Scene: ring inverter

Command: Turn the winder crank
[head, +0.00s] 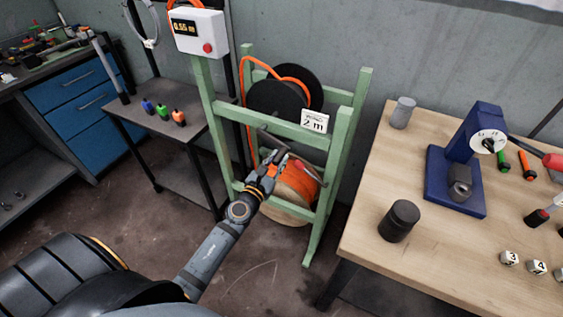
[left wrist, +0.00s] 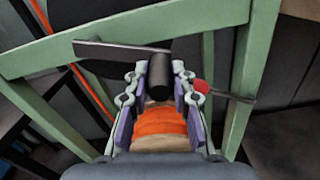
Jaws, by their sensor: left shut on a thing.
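The winder is a green frame (head: 284,128) with a black reel (head: 285,92) above and a lower spool wound with orange cable (head: 305,186). Its crank has a dark flat arm (left wrist: 108,49) and a black cylindrical handle (left wrist: 160,80). My left gripper (head: 272,165) is in front of the frame; in the left wrist view (left wrist: 158,86) its fingers are on both sides of the handle, shut on it. The crank arm points left from the handle there. In the head view the fingers partly cover the handle. My right gripper is not in view.
A red-tipped lever (left wrist: 202,86) is close right of the fingers. A white display box (head: 200,32) reads about 0.55 m; a card (head: 313,122) reads 2 m. A wooden workbench (head: 440,238) stands right, a dark side table (head: 180,132) left.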

